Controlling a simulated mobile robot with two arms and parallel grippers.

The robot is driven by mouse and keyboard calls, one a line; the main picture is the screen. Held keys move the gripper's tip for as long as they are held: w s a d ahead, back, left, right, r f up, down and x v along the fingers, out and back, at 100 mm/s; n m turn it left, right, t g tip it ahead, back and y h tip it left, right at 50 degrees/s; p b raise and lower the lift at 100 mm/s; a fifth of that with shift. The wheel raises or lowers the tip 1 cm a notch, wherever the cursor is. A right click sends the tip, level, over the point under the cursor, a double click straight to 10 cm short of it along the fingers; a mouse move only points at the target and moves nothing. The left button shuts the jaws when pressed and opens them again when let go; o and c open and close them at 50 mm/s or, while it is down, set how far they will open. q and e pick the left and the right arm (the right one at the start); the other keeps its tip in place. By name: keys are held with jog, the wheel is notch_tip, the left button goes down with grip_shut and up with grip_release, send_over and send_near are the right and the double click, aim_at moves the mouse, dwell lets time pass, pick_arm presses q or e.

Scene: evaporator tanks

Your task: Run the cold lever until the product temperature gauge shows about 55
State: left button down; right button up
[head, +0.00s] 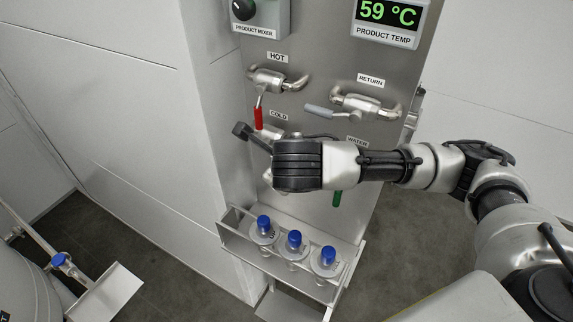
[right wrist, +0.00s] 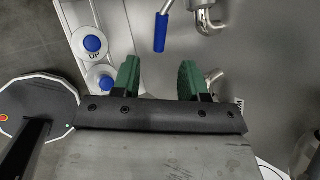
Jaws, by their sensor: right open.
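The product temp gauge (head: 388,14) reads 59 °C in green digits at the top of the head view. The cold lever's blue handle (right wrist: 160,32) hangs down in the right wrist view, just beyond the fingertips and between them in the picture. In the head view my right gripper hides this handle below the COLD label (head: 278,115). My right gripper (right wrist: 159,68) is open, its green-padded fingers on either side of an empty gap. I cannot tell whether a finger touches the lever. My left gripper is not in view.
The red hot lever (head: 258,118) hangs close above my right gripper. A grey return lever (head: 319,110) and a green handle (head: 337,199) are to the right. Below, a metal rack (head: 237,229) holds blue-capped bottles (head: 294,240). The product mixer knob (head: 243,9) is at upper left.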

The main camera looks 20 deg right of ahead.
dwell(0.5)
jog(key=s+a+f+t+h, duration=0.1)
jog(key=s+f+t+h, duration=0.1)
jog(key=s+f+t, duration=0.3)
jog(key=shift+n+t, duration=0.4)
jog(key=shift+w+a+r+p+x, duration=0.1)
jog(key=shift+r+p+x, duration=0.25)
jog(key=shift+x, duration=1.55)
jog(key=shift+w+a+r+p+x, duration=0.15)
jog(key=shift+p+x, duration=0.4)
jog(key=shift+x, duration=1.3)
jog(key=shift+w+d+r+p+x, duration=0.1)
jog(key=shift+r+p+x, duration=0.25)
jog(key=shift+x, duration=1.55)
jog(key=shift+s+a+f, duration=0.1)
jog(key=shift+c, duration=0.3)
grip_shut()
